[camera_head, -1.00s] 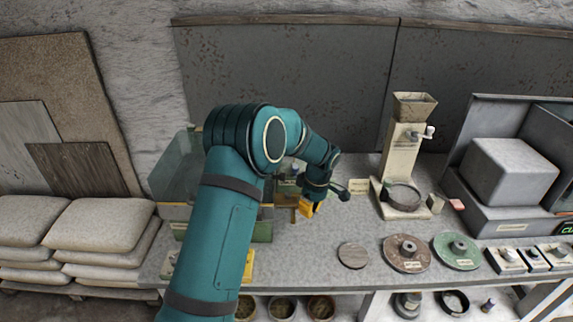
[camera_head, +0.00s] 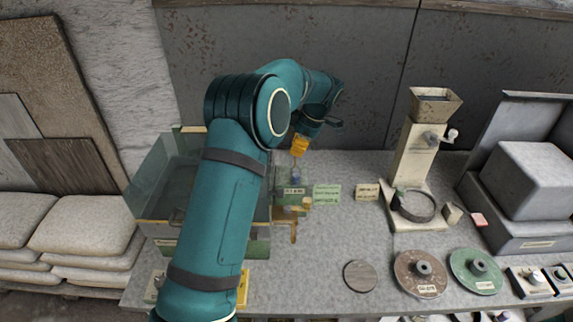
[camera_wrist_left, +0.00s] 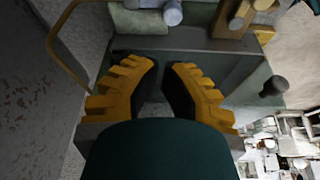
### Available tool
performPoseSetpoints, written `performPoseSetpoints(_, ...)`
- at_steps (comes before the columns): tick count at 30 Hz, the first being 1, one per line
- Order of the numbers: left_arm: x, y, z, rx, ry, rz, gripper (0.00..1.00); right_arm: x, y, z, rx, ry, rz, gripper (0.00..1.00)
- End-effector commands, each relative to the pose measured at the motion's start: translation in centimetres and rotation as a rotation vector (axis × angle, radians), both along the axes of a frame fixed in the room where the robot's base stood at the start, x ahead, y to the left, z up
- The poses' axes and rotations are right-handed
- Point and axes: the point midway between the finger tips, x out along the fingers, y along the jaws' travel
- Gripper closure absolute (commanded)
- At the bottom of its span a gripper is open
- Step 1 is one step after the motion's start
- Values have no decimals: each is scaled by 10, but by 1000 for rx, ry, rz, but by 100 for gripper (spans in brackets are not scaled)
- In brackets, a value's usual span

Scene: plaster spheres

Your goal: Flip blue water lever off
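A small blue-grey lever or knob (camera_head: 295,178) stands on a green-and-tan fixture at the right end of the glass-sided tank (camera_head: 150,190). In the left wrist view a blue-grey rounded piece (camera_wrist_left: 172,13) shows at the top edge, beyond the fingertips; I take it for the same part. My left gripper (camera_head: 299,147), with yellow fingers, is just above and behind the lever in the head view. In the wrist view its two fingers (camera_wrist_left: 161,70) are a little apart, with nothing between them. My right gripper is not in view.
A green label card (camera_head: 327,194) and a tan one (camera_head: 367,191) stand right of the fixture. A cream hopper device (camera_head: 419,165), round discs (camera_head: 421,274) and a grey box machine (camera_head: 525,185) occupy the right. The bench between them has clear patches.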

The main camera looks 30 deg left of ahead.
Motion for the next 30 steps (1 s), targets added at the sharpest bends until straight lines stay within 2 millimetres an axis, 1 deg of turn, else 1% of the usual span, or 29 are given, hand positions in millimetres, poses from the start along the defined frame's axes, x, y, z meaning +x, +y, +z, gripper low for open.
performPoseSetpoints(8, 0, 0, 0, -1, 0, -1, 100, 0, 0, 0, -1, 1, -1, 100)
performPoseSetpoints(13, -1, 3, -9, 0, 1, 0, 100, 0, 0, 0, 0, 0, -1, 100)
performPoseSetpoints(17, -4, 9, -27, -1, 3, 0, 100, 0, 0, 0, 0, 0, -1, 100)
performPoseSetpoints(24, -10, 21, -66, -2, 3, 0, 100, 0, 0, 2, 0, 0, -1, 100)
performPoseSetpoints(30, -12, 29, -88, 0, 1, -1, 100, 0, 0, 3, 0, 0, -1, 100)
